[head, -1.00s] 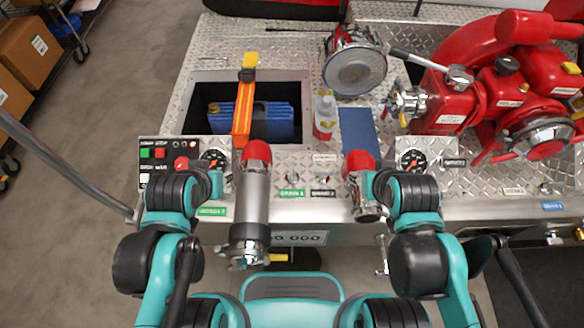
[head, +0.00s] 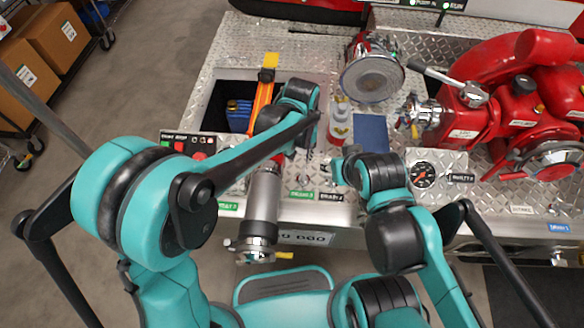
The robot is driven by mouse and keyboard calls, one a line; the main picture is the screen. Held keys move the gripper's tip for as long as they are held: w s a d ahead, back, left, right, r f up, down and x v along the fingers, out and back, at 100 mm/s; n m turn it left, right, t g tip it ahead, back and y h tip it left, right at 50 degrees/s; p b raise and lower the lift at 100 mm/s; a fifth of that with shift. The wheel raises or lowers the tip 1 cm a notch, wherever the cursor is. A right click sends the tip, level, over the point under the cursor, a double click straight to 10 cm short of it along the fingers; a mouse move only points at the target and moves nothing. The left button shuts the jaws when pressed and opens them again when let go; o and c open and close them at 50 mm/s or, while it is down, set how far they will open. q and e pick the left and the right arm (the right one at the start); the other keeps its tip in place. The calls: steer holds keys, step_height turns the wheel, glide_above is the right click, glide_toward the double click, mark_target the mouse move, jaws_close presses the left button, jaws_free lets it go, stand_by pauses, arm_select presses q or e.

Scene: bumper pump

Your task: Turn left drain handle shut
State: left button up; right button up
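The left drain handle is a small silver knob (head: 303,181) on the diamond-plate counter, just above a green label (head: 302,195). A second small silver handle with a white label (head: 331,197) sits to its right, partly covered by my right gripper. My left gripper (head: 308,148) is above and behind the left handle, pointing down toward the counter. It appears apart from the handle, and its fingers are too dark and overlapped to tell open from shut. My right gripper (head: 338,172) is low over the counter to the right; its finger opening is hidden.
A gauge panel (head: 436,172) and the red pump (head: 500,100) are at right. An open compartment (head: 212,103) is at back left.

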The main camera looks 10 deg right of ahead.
mark_target(304, 173)
arm_select(q)
steer(key=shift+s+d+f, duration=0.1)
steer(key=shift+d+f, duration=0.65)
steer(key=shift+f, duration=0.1)
step_height(304, 173, down, 8)
steer(key=b, duration=0.2)
steer(key=shift+r+b, duration=0.1)
steer(key=shift+b, duration=0.3)
jaws_close()
